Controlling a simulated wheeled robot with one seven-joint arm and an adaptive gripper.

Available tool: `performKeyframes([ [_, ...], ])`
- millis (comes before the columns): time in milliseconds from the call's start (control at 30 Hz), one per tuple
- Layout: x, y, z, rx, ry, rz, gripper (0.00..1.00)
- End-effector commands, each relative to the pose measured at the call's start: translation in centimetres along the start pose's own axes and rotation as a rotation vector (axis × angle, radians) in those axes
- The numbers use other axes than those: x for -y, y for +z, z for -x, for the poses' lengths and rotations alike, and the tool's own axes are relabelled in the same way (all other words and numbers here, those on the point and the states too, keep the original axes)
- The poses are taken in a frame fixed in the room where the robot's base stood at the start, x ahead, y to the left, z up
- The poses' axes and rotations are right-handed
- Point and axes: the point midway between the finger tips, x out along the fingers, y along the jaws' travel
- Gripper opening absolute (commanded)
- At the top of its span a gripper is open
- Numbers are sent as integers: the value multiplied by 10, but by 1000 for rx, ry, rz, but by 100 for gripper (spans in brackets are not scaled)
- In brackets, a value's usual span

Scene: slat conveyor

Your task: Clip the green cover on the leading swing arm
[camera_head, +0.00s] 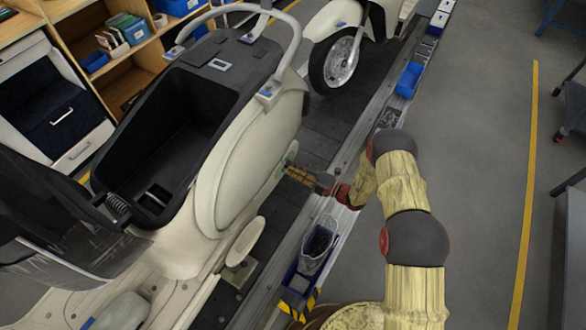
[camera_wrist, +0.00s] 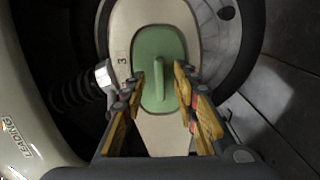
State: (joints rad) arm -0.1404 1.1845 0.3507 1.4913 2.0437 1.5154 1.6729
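The green cover (camera_wrist: 148,48) is an oval plate with an upright tab. It lies against the pale swing arm (camera_wrist: 122,28), which is marked with a 3, in the wrist view. I cannot tell whether it is clipped. My gripper (camera_wrist: 160,76) has its yellow-padded fingers apart, one on each side of the tab, with gaps visible between. In the head view my gripper (camera_head: 289,168) reaches the lower rear side of the nearer cream scooter (camera_head: 232,150). Only a sliver of green shows there.
The word LEADING is on a panel (camera_wrist: 20,137) beside a dark spring (camera_wrist: 75,92). A wheel (camera_wrist: 238,45) is close on the right. A bin (camera_head: 318,243) stands on the conveyor edge. Another scooter (camera_head: 338,60) stands farther along.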

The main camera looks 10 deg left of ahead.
Motion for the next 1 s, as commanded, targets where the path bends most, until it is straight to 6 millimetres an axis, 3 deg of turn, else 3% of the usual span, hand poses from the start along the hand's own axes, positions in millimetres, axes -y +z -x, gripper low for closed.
performKeyframes([
  [367,0,1,9,2,-1,-1,30],
  [800,0,1,90,4,0,-1,30],
  [1000,1,1,114,3,-1,-1,30],
])
